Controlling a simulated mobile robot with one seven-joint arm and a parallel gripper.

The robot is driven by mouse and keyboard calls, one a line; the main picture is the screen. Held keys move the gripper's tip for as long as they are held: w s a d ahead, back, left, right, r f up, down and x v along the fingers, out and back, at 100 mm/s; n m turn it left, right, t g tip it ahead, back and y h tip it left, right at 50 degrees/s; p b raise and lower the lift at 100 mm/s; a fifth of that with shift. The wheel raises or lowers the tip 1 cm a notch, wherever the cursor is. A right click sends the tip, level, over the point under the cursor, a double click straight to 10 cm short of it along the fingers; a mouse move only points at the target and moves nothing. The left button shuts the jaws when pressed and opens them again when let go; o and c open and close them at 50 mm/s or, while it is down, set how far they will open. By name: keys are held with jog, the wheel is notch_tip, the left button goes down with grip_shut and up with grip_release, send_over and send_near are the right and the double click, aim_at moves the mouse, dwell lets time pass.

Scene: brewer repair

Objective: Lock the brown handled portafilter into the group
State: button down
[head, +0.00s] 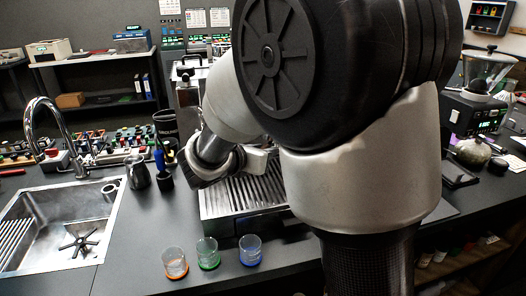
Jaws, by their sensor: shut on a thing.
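The espresso machine (188,92) stands on the dark counter, mostly covered by my arm. Its ribbed drip tray (232,197) shows below my wrist. My arm reaches over the machine's front, with the wrist just above the tray's back left part. The jaws of my gripper are hidden behind my own arm links. I cannot see the brown handled portafilter or the group, so how they stand to each other cannot be told.
Three small glasses on orange (175,263), green (208,253) and blue (250,250) bases stand before the tray. Left are a steel pitcher (138,172), a sink (62,232) and a tall faucet (58,125). A grinder (472,112) stands right. The counter's front left is clear.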

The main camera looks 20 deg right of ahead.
jog(key=shift+r, duration=0.4)
dwell(0.9)
jog(key=shift+s+d+f+n+t+b, duration=0.15)
jog(key=shift+d+n+t+b, duration=0.15)
jog(key=shift+b, duration=0.2)
jog(key=shift+s+d+n+t+y+b, duration=0.15)
jog(key=shift+n+t+y+b, duration=0.2)
jog(key=shift+y, duration=0.25)
jog(key=shift+s+d+n+t+y+b, duration=0.4)
jog(key=shift+n+y+b, duration=0.35)
jog(key=shift+b, duration=0.45)
jog(key=shift+w, duration=0.1)
jog(key=shift+d+b, duration=0.15)
jog(key=shift+b, duration=0.15)
jog(key=shift+s+d+n+t+y+b, duration=0.25)
jog(key=shift+d+n+y+b, duration=0.15)
jog(key=shift+n+y+b, duration=0.55)
